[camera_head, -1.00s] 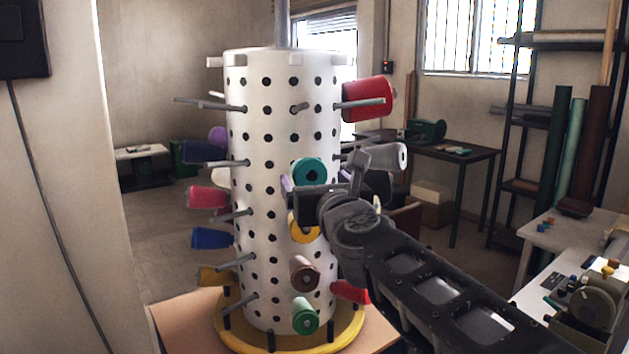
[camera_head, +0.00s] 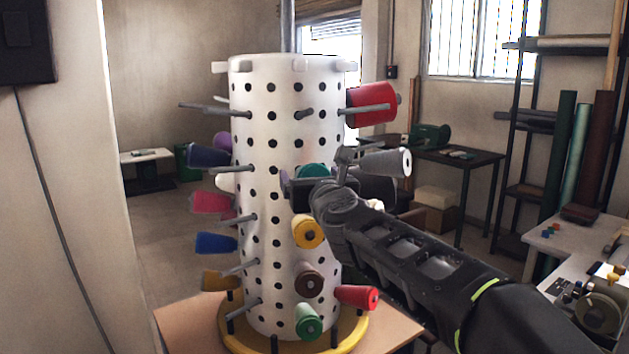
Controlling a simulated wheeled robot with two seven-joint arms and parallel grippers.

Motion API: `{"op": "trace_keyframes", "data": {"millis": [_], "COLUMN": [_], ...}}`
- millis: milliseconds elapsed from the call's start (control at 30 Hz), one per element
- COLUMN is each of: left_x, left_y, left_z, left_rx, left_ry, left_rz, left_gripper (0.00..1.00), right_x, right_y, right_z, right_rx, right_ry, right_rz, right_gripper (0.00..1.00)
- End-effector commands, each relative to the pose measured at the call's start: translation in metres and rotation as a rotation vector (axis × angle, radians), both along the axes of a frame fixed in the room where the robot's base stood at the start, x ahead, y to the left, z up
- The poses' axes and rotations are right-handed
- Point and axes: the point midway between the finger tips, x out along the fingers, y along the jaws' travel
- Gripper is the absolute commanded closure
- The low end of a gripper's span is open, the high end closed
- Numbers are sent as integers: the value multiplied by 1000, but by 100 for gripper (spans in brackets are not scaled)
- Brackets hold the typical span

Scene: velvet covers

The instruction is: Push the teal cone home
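The teal cone (camera_head: 312,170) sits on the front of the white perforated drum (camera_head: 268,200). Only its upper part shows above my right gripper, and the rest is hidden. My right arm comes in from the lower right. My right gripper (camera_head: 296,191) is in front of the drum, at the lower edge of the teal cone. Its fingers are dark and partly hidden by the wrist, so I cannot tell whether they are open or shut, or whether they touch the cone. My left gripper is not in view.
Other cones stick out around the drum: yellow (camera_head: 309,231), brown (camera_head: 310,284), green (camera_head: 308,321), red (camera_head: 374,103) and grey (camera_head: 388,162). Bare pegs (camera_head: 304,114) also project. The drum stands on a yellow ring base (camera_head: 240,337) on a brown tabletop (camera_head: 180,318).

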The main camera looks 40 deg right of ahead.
Motion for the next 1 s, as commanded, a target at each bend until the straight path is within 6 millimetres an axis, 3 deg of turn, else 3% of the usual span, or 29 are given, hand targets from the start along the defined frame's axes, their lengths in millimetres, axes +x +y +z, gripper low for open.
{"op": "trace_keyframes", "data": {"millis": [267, 1000], "left_x": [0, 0], "left_y": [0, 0], "left_z": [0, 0], "left_rx": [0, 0], "left_ry": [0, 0], "left_rz": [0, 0], "left_gripper": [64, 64], "right_x": [2, 1], "right_y": [-1, -1], "right_z": [0, 0], "right_rx": [0, 0], "right_ry": [0, 0], "right_rz": [0, 0], "right_gripper": [15, 75]}}
